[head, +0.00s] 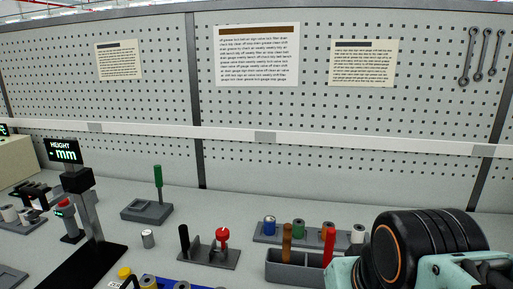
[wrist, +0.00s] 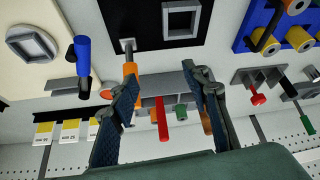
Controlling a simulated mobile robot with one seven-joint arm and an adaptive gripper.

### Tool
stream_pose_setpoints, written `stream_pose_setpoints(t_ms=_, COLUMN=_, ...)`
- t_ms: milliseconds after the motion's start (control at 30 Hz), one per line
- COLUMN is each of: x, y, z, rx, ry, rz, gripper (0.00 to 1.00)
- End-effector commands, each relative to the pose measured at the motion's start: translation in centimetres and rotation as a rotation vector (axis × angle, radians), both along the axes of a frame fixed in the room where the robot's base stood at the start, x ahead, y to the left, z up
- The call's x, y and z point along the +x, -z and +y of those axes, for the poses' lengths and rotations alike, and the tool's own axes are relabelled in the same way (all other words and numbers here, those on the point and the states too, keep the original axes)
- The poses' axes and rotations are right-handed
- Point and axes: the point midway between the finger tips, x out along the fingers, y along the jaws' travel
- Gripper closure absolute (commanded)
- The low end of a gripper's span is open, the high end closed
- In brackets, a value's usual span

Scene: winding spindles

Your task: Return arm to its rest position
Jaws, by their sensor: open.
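My gripper (wrist: 162,85) is open in the wrist view, its two dark fingers spread wide with nothing held between them. Beyond the fingers are an orange handle (wrist: 130,74), a red handle (wrist: 162,118) and a green spool (wrist: 181,112); they appear apart from the fingers, though depth is hard to judge. In the head view my arm (head: 425,245) fills the bottom right corner, with a thick black joint and pale green links. The fingers are outside the head view.
A grey tray (head: 283,271) holds upright brown and red handles, in front of a spool rack (head: 264,239). Left are a red-knobbed stand (head: 209,256), a green-handled tool (head: 158,177) and a height display (head: 64,150). A pegboard wall (head: 300,110) closes the back.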

Motion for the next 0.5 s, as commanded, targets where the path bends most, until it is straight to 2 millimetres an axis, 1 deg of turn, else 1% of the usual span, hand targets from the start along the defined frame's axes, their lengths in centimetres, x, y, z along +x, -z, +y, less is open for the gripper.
stream_pose_setpoints(t_ms=33, x=0.0, y=-2.7, z=0.0, rx=0.001, ry=0.0, rz=0.0, gripper=0.57)
stream_pose_setpoints(t_ms=500, x=0.0, y=-13.3, z=0.1, rx=0.006, ry=0.0, rz=-0.001, gripper=0.57)
